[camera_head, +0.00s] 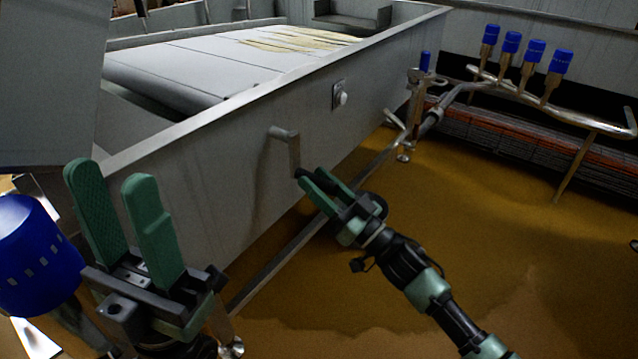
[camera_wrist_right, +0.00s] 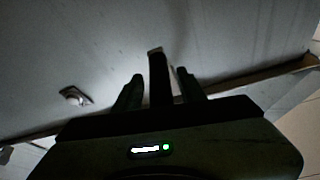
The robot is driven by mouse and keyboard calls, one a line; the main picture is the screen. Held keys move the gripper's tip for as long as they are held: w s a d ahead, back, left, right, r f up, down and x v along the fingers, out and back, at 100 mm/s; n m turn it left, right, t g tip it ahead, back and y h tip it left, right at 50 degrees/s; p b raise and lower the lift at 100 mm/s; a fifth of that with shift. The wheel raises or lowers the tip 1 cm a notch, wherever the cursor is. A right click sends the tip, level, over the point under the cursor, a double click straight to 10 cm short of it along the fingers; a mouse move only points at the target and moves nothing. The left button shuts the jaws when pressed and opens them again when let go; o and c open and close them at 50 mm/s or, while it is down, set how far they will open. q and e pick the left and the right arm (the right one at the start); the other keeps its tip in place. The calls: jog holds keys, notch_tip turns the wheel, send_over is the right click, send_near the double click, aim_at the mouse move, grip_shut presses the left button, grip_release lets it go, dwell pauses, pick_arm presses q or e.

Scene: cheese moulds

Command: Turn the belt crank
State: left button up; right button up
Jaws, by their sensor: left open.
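The belt crank (camera_head: 293,150) is a grey bent lever on the side wall of the steel vat, its arm hanging down to a dark grip at its lower end. My right gripper (camera_head: 318,184) is at that lower end, with its green fingers apart. In the right wrist view the crank (camera_wrist_right: 158,72) stands between the two fingertips (camera_wrist_right: 160,82), with a gap on either side. My left gripper (camera_head: 112,180) is open and empty at the lower left, well away from the crank.
The vat (camera_head: 215,165) holds a pale belt (camera_head: 200,62) with yellowish strips at its far end. A round knob (camera_head: 340,97) sits on its wall. A pipe with blue-capped valves (camera_head: 535,50) runs at the right. A blue cap (camera_head: 38,240) stands beside my left gripper. The brown floor is open.

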grip_shut()
dwell(1.2)
